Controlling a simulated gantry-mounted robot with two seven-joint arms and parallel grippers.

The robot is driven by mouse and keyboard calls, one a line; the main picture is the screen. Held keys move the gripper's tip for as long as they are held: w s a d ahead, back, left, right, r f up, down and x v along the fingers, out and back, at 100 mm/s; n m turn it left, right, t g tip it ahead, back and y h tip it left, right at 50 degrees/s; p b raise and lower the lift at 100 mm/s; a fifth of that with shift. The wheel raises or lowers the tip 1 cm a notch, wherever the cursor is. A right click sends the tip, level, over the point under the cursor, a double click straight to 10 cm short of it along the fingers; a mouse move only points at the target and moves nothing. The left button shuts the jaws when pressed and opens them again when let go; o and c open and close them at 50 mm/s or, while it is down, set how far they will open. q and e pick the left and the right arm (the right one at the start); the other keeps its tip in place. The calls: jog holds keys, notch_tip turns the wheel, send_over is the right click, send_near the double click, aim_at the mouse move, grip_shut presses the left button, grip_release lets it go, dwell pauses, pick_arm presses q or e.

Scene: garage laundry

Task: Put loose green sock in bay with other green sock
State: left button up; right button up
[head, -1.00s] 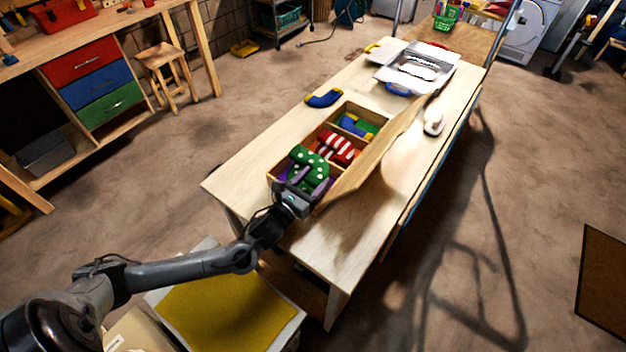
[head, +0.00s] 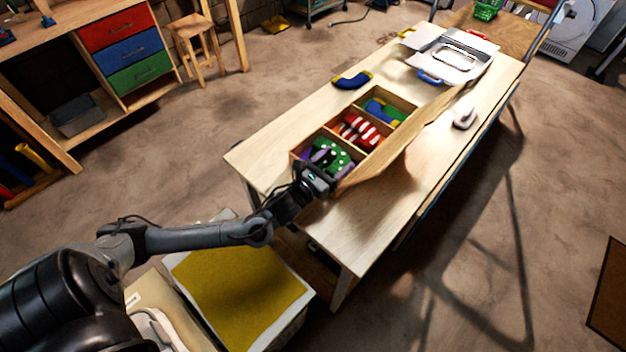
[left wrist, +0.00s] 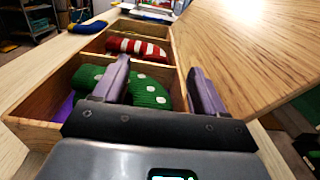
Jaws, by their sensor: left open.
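Green socks with white dots (head: 342,160) lie in the nearest bay of the open wooden box (head: 376,153). In the left wrist view the dotted green fabric (left wrist: 150,92) lies low in that bay; I cannot clearly separate two socks there. My left gripper (head: 321,160) is over this bay at the box's near end. In the left wrist view its two purple-grey fingers (left wrist: 158,70) are spread apart above the green fabric, with nothing held between them. Part of the fabric is hidden behind the fingers and palm. My right gripper is not in view.
The raised lid (head: 400,148) stands along the right side. A blue-and-yellow sock (head: 352,80) lies left of the box.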

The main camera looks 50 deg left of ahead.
pick_arm(q)
jog(key=s, duration=0.6)
jog(key=s+p, duration=0.1)
jog(key=s, duration=0.3)
jog(key=shift+s+d+f, duration=0.1)
jog(key=shift+d+f, duration=0.05)
jog(key=shift+d, duration=0.2)
jog(key=shift+s, duration=0.75)
